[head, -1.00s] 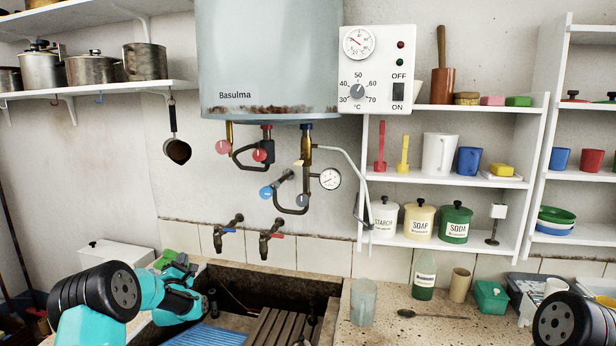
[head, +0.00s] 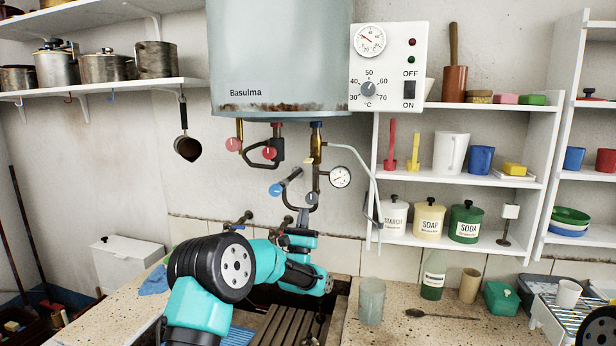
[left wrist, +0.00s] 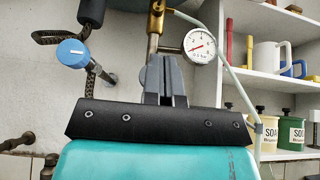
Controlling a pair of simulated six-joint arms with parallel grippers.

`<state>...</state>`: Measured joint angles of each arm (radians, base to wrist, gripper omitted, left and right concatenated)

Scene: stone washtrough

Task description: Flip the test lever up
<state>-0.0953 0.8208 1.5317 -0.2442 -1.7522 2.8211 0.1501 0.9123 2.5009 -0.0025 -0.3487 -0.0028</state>
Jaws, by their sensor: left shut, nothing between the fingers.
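The brass valve (head: 315,148) hangs under the right side of the boiler, with a small pale yellow lever (head: 309,161) at its side; whether the lever is tilted is too small to tell. The valve's lower end also shows at the top of the left wrist view (left wrist: 157,12). My left gripper (head: 303,214) is shut and empty, pointing up just below the pipes. In the left wrist view its fingers (left wrist: 166,62) stand together in front of the brass pipe, below the valve; contact cannot be told. My right gripper is out of view.
A pressure gauge (head: 340,177) sits right of the valve and a blue-knobbed tap (head: 277,189) left of it. The boiler (head: 280,60) hangs above. Two wall taps and the stone trough are behind and below my left arm. Shelves (head: 460,180) stand right.

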